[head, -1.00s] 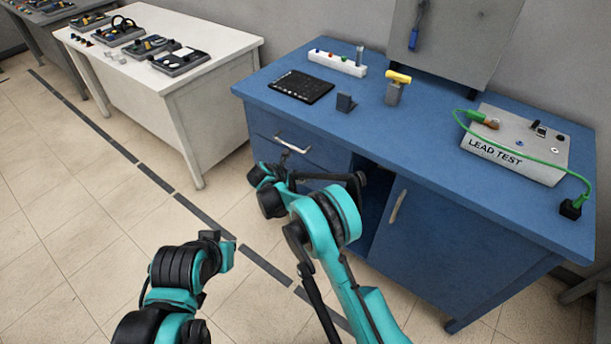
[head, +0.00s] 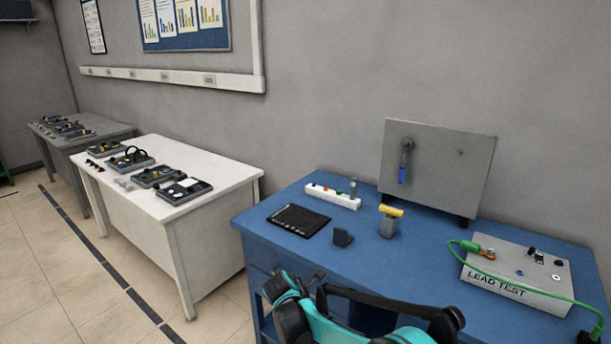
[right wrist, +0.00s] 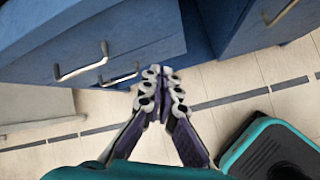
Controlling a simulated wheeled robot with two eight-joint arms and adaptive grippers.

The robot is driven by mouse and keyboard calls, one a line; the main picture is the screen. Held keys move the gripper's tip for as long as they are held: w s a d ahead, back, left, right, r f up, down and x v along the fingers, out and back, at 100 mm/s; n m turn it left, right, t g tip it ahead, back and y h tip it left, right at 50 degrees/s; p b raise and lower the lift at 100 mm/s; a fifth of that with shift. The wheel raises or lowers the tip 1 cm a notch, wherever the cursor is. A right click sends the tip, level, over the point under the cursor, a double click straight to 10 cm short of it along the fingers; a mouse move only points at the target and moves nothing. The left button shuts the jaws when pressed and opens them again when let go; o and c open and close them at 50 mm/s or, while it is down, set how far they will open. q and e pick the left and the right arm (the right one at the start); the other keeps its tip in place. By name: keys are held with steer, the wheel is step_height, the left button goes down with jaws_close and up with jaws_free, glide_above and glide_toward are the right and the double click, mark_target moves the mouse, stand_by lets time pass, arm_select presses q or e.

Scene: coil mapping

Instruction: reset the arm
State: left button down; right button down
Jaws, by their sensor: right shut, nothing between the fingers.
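My right gripper (right wrist: 162,84) shows in the right wrist view, its fingertips together and empty. Behind it in that view are the blue bench front and metal handles (right wrist: 82,66); I see no contact with them. In the head view, part of my teal and black right arm (head: 330,325) is at the bottom, in front of the blue bench (head: 340,232). My left gripper is not in view.
The bench bears a LEAD TEST box (head: 520,273) with a green lead (head: 545,289), a yellow-topped block (head: 389,221), a black pad (head: 298,220) and a white strip (head: 333,198). A grey panel (head: 440,165) stands behind. A white table (head: 210,235) stands left, with floor in front.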

steer(key=s+d+r+m+y, duration=0.2)
steer(key=s+d+r+m, duration=0.85)
steer(key=s, duration=0.35)
steer(key=s+d+f+m+y, duration=0.1)
steer(key=s+d+m, duration=0.1)
steer(key=s+m, duration=0.4)
steer(key=s+d+f+m+y, duration=0.1)
steer(key=s+d+m, duration=0.2)
steer(key=s, duration=0.9)
steer(key=m, duration=0.3)
steer(key=shift+t, duration=0.4)
steer(key=shift+d, duration=0.15)
